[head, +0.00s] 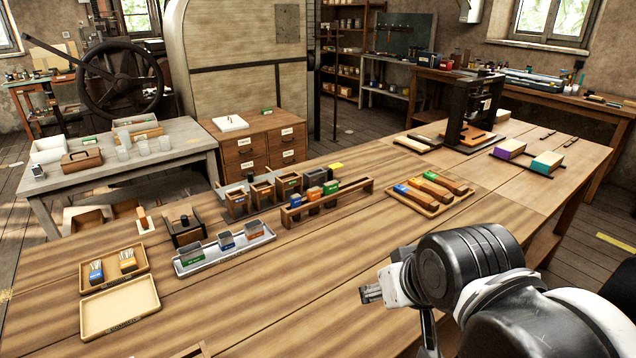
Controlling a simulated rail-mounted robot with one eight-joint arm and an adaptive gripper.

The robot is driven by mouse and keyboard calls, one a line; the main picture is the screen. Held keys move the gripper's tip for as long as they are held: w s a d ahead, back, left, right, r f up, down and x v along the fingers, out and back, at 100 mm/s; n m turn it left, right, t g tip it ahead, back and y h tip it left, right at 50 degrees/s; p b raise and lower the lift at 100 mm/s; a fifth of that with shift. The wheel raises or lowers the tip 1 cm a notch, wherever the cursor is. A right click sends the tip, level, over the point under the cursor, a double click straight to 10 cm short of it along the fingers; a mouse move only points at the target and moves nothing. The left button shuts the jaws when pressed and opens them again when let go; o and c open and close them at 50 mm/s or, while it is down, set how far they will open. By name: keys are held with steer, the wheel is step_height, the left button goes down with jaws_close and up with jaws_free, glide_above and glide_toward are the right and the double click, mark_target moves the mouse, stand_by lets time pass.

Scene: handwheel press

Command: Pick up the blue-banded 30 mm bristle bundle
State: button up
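A small blue-banded bristle bundle (96,273) with pale bristles sits at the left in a shallow wooden tray (113,253). An orange-banded bundle (128,262) sits to its right in the same tray. Any size marking on the blue band is too small to read. My gripper (371,293) is above the bench at the lower middle, pointing left, far to the right of the blue-banded bundle. No object shows in its fingertips. The fingers are small and seen from the side, so their opening is unclear.
An empty pale tray (120,306) lies in front of the bundle tray. A metal tray (225,253) with small labelled bins, a wooden rack (328,200) and a tray of wooden-handled pieces (430,194) stand further right. Bare benchtop (270,300) lies between my gripper and the trays.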

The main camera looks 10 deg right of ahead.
stand_by(0.3)
steer(key=shift+c, duration=0.8)
